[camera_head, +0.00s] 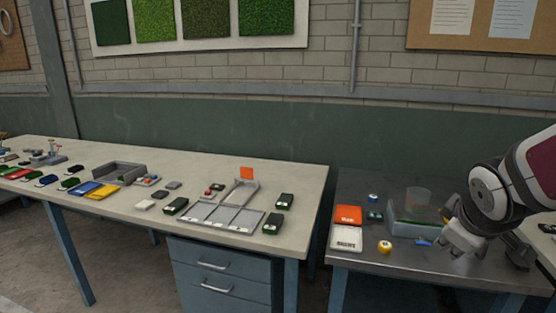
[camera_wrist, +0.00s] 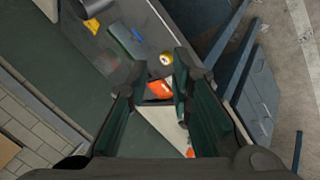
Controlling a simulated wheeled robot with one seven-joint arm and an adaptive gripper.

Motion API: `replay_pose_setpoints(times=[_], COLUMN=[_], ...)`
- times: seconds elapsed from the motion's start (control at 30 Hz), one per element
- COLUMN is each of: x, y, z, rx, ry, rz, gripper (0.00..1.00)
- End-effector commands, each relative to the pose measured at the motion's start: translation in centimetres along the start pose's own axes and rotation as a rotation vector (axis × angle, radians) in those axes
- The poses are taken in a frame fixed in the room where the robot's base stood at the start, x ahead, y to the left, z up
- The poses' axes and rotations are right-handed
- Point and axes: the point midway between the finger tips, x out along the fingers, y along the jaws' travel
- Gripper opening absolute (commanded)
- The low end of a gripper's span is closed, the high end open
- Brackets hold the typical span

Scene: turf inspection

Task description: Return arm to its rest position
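My arm reaches in from the right edge in the head view. My gripper (camera_head: 462,243) hangs over the right part of the dark metal table (camera_head: 460,275). In the wrist view my gripper (camera_wrist: 157,82) has its two dark fingers spread apart, with nothing held between them. I cannot tell how high the fingertips are above the table.
The long pale table (camera_head: 130,214) on the left holds a grey divided tray (camera_head: 222,216) and several small blocks.

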Motion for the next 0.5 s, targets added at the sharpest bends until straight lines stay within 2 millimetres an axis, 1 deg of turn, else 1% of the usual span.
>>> replay_pose_setpoints(times=[0.03, 0.1, 0.17, 0.2, 0.3, 0.4, 0.5], x=[-2.6, -5.5, -7.9, -9.5, -13.0, -15.8, -17.7], y=[-1.1, -3.0, -4.8, -6.1, -9.2, -12.0, -14.0], z=[0.0, 0.6, 1.2, 1.6, 2.9, 4.1, 5.1], rx=[0.06, 0.159, 0.245, 0.3, 0.424, 0.518, 0.579], ry=[-0.008, -0.03, -0.047, -0.059, -0.088, -0.116, -0.141], rz=[-0.014, -0.048, -0.085, -0.112, -0.189, -0.263, -0.321], gripper=[0.21, 0.21, 0.21, 0.21, 0.21, 0.21, 0.21])
